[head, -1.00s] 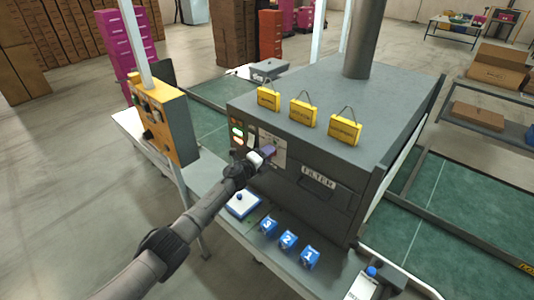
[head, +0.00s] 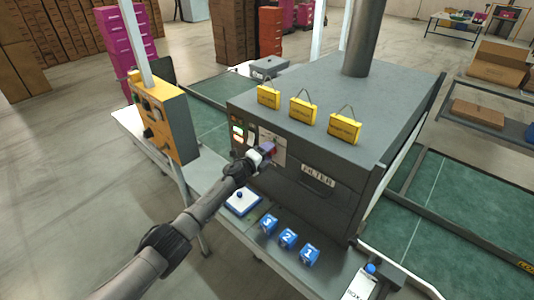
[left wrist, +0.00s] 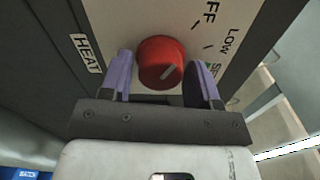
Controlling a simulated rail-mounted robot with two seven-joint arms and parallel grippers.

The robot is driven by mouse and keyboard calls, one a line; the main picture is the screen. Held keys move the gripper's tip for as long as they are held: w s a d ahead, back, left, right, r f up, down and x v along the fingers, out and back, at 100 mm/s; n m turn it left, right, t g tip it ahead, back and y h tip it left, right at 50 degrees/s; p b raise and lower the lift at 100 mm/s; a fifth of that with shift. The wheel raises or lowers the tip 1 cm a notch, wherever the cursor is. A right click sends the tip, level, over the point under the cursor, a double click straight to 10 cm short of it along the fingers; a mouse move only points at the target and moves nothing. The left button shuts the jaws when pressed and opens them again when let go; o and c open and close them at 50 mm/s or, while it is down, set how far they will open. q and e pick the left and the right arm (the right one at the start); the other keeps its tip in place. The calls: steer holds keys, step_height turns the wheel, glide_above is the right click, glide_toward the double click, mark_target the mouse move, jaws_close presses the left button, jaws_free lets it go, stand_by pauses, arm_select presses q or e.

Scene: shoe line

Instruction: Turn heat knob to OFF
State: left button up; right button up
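The red heat knob (left wrist: 160,62) sits on a pale dial plate on the dark oven front, beside a HEAT label (left wrist: 86,53). In the left wrist view it lies between the two fingers of my left gripper (left wrist: 162,80). The fingers are apart, with a narrow gap beside the left finger; contact at the right finger is unclear. The knob's white line slants toward the upper right. A partly cut-off "FF" and LOW show on the plate. In the head view my left gripper (head: 264,153) is at the oven's dial plate. My right gripper is out of view.
The grey oven (head: 330,95) carries several yellow hanging tags on its top edge. Blue numbered blocks (head: 288,238) and a blue-and-white button box (head: 242,202) stand on the ledge below. A yellow control box (head: 160,118) stands left of my arm.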

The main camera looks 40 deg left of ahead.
arm_select(q)
steer(key=shift+o, duration=1)
steer(key=s+a+p, duration=0.1)
steer(key=s+p, duration=0.2)
steer(key=s, duration=1)
steer(key=shift+s, duration=0.35)
